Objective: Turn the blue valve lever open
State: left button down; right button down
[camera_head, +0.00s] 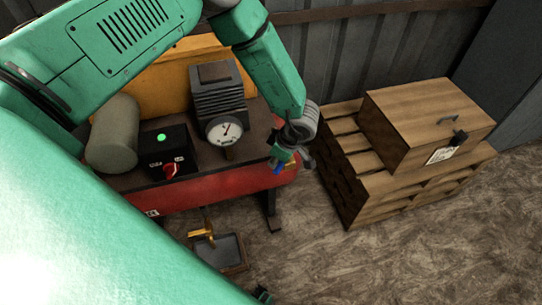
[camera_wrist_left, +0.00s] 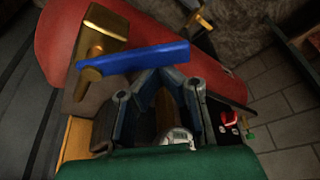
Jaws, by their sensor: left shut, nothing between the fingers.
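The blue valve lever (camera_wrist_left: 140,58) runs across the upper middle of the left wrist view. Its left end meets a brass stem on the brass valve body (camera_wrist_left: 104,28), beside the red tank. In the head view only a small bit of the blue lever (camera_head: 278,168) shows at the tank's right end, mostly hidden by my gripper. My left gripper (camera_head: 285,160) is over that end of the tank. In the left wrist view its fingers (camera_wrist_left: 163,76) are shut and empty, with the tips close against the lever's lower edge; I cannot tell whether they touch.
The red compressor tank (camera_head: 220,190) carries a motor, a pressure gauge (camera_head: 224,129) and a black switch box (camera_head: 168,152) with a green light. A wooden crate (camera_head: 425,120) on a pallet stands to the right. A dark tray (camera_head: 222,252) is on the floor in front.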

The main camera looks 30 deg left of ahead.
pick_arm(q)
jog(key=d+n, duration=0.1)
jog(key=d+n+g, duration=0.1)
jog(key=n, duration=0.1)
jog(key=shift+n+b, duration=0.3)
jog(key=shift+w+d+n+g+h+b, duration=0.15)
jog(key=shift+d+n+g+h, duration=0.2)
jog(key=shift+n, duration=0.45)
jog(key=shift+w+d+n+g+h+b, duration=0.1)
jog(key=shift+d+n+b, duration=0.1)
jog(key=shift+d+n, duration=0.45)
jog(key=shift+w+d+n+g+h+b, duration=0.15)
jog(key=shift+d+n+g+h, duration=0.1)
jog(key=shift+n, duration=0.7)
